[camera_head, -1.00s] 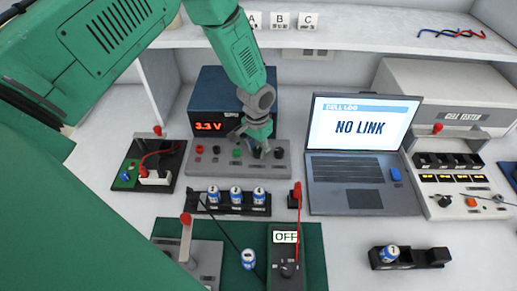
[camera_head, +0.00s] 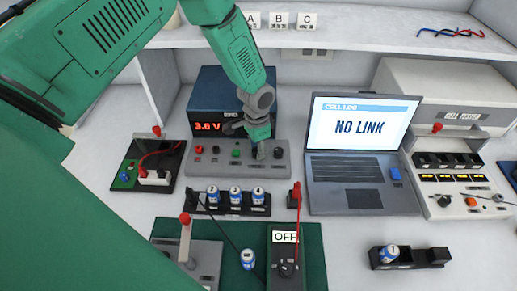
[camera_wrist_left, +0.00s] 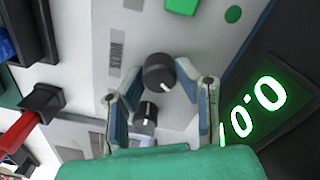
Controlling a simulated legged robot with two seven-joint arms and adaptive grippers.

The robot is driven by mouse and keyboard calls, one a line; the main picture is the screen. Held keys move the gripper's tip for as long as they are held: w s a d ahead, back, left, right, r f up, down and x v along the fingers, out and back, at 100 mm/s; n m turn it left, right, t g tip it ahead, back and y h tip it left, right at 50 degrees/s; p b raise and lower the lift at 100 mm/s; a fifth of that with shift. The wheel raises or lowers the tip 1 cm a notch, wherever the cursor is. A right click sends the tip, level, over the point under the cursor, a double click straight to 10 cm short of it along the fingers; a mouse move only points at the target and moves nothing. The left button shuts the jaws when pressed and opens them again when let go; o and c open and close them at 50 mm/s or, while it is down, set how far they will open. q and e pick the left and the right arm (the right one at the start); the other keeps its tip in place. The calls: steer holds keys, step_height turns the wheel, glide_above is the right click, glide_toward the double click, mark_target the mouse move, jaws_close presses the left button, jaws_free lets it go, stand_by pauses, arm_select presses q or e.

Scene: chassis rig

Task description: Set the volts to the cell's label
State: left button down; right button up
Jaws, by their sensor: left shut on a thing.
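The blue power supply (camera_head: 205,100) shows a red "3.6 V". My left gripper (camera_head: 262,150) is down at the right part of its grey control panel (camera_head: 205,168) and hides part of it. In the left wrist view the gripper (camera_wrist_left: 160,82) is shut on the larger black knob (camera_wrist_left: 159,72), with a fingertip on each side. A smaller black knob (camera_wrist_left: 146,117) sits beside it. A green "0.0" readout (camera_wrist_left: 252,107) glows at the right. Blue-and-white cells (camera_head: 236,196) stand in a black rack; their labels are too small to read surely. My right gripper is not in view.
A laptop (camera_head: 350,170) reads "NO LINK". A meter (camera_head: 285,262) reading "OFF" and a loose cell (camera_head: 248,259) are on the green mat (camera_head: 315,250). Another cell (camera_head: 389,254) sits in a holder at right. The cell tester (camera_head: 450,190) stands far right.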

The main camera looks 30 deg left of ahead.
mark_target(255, 149)
arm_select(q)
steer(key=shift+s+a, duration=0.15)
steer(key=shift+s, duration=0.05)
steer(key=c, duration=1.2)
jaws_free()
steer(key=shift+w+r, duration=0.1)
steer(key=shift+r, duration=0.05)
step_height(255, 149, up, 12)
steer(key=shift+a+f, duration=0.2)
steer(key=shift+f, duration=0.1)
